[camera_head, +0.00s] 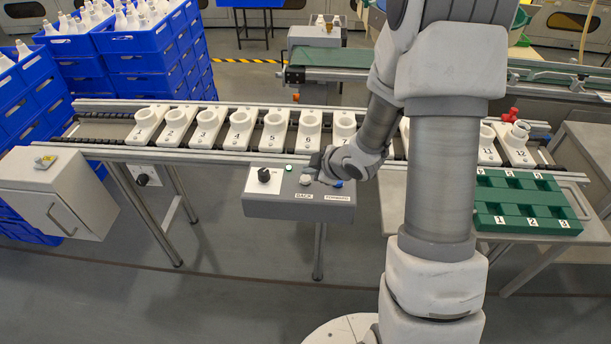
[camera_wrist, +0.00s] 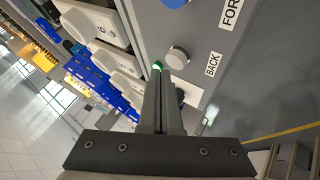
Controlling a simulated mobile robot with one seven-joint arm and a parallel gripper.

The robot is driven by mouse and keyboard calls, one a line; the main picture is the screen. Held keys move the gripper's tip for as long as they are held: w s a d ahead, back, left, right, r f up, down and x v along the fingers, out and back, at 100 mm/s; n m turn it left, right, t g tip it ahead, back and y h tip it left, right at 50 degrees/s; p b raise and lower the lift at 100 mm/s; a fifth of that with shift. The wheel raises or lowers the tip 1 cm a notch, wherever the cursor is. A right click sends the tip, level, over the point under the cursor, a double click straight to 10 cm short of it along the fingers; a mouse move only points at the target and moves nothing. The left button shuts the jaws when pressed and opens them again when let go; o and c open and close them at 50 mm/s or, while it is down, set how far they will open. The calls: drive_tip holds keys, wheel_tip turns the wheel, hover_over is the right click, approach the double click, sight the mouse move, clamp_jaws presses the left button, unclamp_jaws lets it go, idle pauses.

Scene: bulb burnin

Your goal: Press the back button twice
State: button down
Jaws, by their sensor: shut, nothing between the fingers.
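The grey control box (camera_head: 285,208) hangs at the front of the conveyor. Its back button (camera_head: 305,180) is a pale round cap above the BACK label; in the wrist view the button (camera_wrist: 178,58) is fully visible, just beyond the fingertips. The blue forward button (camera_head: 337,184) is to its right, partly covered by my wrist. My gripper (camera_wrist: 162,76) is shut and empty, pointing at the panel close to the back button. I see a gap in the picture between fingertips and button; height above the panel is unclear.
A black knob (camera_head: 264,175) and a green lamp (camera_head: 289,168) share the panel. Numbered white holders (camera_head: 240,128) line the conveyor behind it. A green tray (camera_head: 530,205) lies at right, a grey cabinet (camera_head: 60,190) stands at left. Floor in front is clear.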

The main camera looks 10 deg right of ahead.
sight(309, 180)
wheel_tip(309, 180, up, 5)
drive_tip(key=p, duration=0.4)
idle(0.9)
drive_tip(key=s+d+r+m+h+p, duration=0.1)
drive_tip(key=s+d+r+m+h, duration=0.25)
drive_tip(key=r, duration=0.55)
drive_tip(key=s+d+r+m+h+p, duration=0.2)
drive_tip(key=s+r+m, duration=0.15)
drive_tip(key=r, duration=0.55)
drive_tip(key=s+a+r+m+g+y, duration=0.1)
drive_tip(key=s+a+r+m, duration=0.2)
drive_tip(key=s, duration=0.6)
drive_tip(key=s+a+r+m+g+p, duration=0.1)
drive_tip(key=s+a+r+m, duration=0.2)
drive_tip(key=s+r, duration=0.3)
drive_tip(key=s, duration=0.4)
drive_tip(key=shift+a+r+m+g+y, duration=0.15)
drive_tip(key=shift+m+g+y, duration=0.2)
drive_tip(key=shift+m+g, duration=0.05)
